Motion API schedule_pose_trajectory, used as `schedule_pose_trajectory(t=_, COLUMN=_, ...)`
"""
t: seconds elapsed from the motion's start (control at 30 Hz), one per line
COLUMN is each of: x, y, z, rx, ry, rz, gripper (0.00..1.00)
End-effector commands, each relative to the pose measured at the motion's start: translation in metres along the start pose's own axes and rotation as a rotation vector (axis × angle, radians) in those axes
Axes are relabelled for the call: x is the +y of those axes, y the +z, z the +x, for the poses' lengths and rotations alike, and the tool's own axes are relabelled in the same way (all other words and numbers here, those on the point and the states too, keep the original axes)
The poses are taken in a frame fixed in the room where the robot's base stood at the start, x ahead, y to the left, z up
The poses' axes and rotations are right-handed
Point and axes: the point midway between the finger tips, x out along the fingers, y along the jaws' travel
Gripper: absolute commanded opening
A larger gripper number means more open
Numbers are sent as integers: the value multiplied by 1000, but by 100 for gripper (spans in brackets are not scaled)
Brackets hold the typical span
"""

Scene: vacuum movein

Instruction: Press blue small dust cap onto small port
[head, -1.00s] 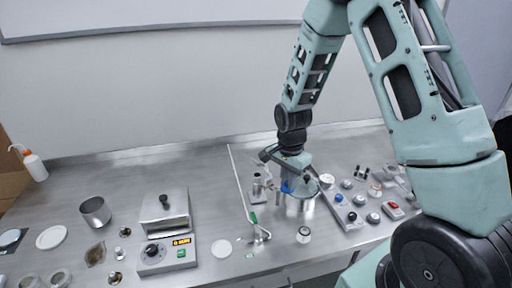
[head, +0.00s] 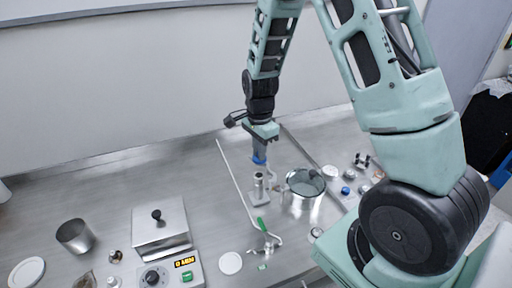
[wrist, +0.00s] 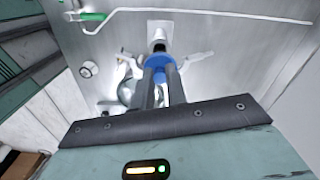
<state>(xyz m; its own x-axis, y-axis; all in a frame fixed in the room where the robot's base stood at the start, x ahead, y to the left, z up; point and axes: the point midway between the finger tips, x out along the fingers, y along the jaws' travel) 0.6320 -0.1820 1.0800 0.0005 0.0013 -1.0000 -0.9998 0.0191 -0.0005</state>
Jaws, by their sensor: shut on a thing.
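My gripper (head: 260,158) is shut on the blue small dust cap, pointing down. The blue cap (head: 259,160) shows at its fingertips, and in the wrist view the cap (wrist: 158,64) sits between the two grey fingers (wrist: 161,80). A small upright metal fitting on a square base, apparently the small port (head: 258,186), stands just below the cap in the head view. In the wrist view the port's dark opening (wrist: 159,46) shows just beyond the cap. The cap appears above the port and apart from it; the exact gap is hard to tell.
A glass-topped metal vessel (head: 305,183) stands close right of the port. A hotplate-like box (head: 160,226) is farther left. The back left of the steel table is clear.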

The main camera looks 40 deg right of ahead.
Motion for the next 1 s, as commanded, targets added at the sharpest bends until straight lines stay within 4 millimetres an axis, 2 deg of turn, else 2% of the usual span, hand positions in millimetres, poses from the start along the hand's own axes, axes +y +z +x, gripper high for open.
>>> schedule_pose_trajectory(t=0.6, x=0, y=0, z=54, rx=0, ry=1, rz=0, gripper=0)
schedule_pose_trajectory(t=1.0, x=0, y=0, z=58, rx=0, ry=0, rz=-1, gripper=0)
